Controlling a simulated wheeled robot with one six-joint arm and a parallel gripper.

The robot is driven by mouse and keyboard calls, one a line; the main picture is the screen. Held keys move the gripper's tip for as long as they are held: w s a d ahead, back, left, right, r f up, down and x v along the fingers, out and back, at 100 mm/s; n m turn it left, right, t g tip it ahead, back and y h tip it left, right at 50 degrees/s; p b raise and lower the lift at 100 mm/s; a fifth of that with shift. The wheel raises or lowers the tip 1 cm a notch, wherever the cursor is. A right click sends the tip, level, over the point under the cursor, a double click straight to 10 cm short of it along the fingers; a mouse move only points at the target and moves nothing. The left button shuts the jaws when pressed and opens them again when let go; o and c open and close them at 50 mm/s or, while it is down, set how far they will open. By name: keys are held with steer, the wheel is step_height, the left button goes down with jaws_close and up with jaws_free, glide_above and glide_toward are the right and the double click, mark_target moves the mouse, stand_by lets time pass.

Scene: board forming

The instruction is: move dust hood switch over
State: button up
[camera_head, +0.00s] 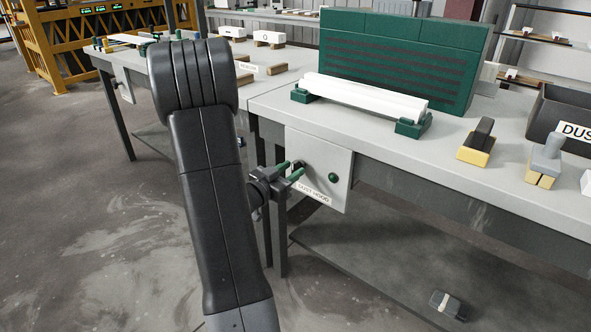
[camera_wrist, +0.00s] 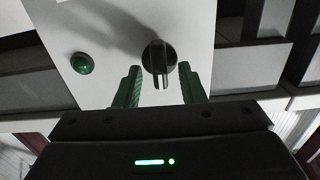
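The dust hood switch (camera_wrist: 158,58) is a dark rotary knob on a light grey panel (camera_head: 337,165) fixed to the front of the workbench. In the head view the panel carries a "DUST HOOD" label and the knob is partly covered by my gripper (camera_head: 288,170). My gripper is open, its two green fingers pointing at the panel. In the wrist view the knob's grip bar lies between the two fingertips of my gripper (camera_wrist: 158,86), with a gap on each side. I cannot tell how deep the fingers reach around it.
A green round button (camera_wrist: 81,63) sits beside the knob. Brushes, blocks and a dark bin (camera_head: 560,112) are at the right. A small object (camera_head: 447,304) lies below the bench.

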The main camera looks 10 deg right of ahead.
steer(key=shift+x, duration=1.3)
jaws_close()
steer(key=shift+f+b, duration=0.1)
steer(key=shift+b, duration=0.3)
steer(key=m+b, duration=0.2)
steer(key=shift+s+f+m, duration=0.1)
steer(key=shift+m, duration=0.3)
steer(key=shift+m+b, duration=1.1)
steer(key=shift+m, duration=0.3)
